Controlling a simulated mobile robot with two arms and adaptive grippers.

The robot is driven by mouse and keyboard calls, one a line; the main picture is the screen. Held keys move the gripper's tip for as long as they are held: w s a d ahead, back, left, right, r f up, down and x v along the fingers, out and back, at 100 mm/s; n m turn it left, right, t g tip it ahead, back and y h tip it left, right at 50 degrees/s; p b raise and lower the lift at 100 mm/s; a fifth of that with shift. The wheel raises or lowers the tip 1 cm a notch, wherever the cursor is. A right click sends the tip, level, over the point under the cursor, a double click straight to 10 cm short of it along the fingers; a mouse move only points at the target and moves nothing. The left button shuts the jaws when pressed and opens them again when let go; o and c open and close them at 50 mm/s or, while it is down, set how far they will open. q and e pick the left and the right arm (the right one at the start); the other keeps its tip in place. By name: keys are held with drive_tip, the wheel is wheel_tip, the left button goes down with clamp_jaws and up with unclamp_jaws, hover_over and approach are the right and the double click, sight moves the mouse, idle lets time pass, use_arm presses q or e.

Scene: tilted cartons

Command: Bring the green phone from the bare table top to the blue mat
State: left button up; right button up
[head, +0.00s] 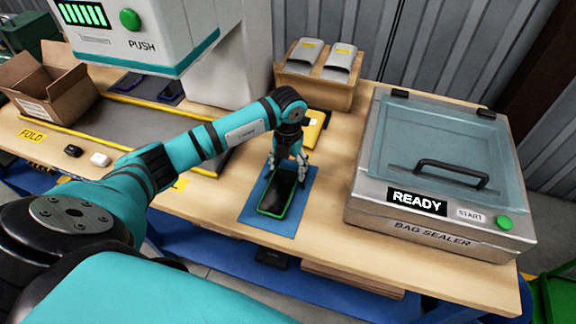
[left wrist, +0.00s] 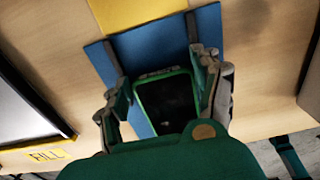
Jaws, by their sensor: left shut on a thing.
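The green phone (head: 277,194) has a green rim and a dark face. It is over the blue mat (head: 303,196) in the head view, within the mat's outline. I cannot tell whether it touches the mat or is held just above it. My left gripper (head: 289,164) points down and is shut on the phone near its far end. In the left wrist view the phone (left wrist: 165,103) sits between the two fingers, with the blue mat (left wrist: 150,45) behind it.
The bag sealer (head: 445,238) stands to the right of the mat. A wooden bin (head: 315,90) with grey packs and a yellow item (head: 316,125) are behind. An open carton (head: 45,88) stands far left. Bare table top (head: 325,225) lies between mat and sealer.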

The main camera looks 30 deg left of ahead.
use_arm(q)
drive_tip(key=shift+f, duration=0.1)
idle(0.3)
drive_tip(key=o, duration=1.4)
drive_tip(key=c, duration=0.3)
drive_tip(key=shift+r+p, duration=2.5)
drive_tip(key=shift+r, duration=1.05)
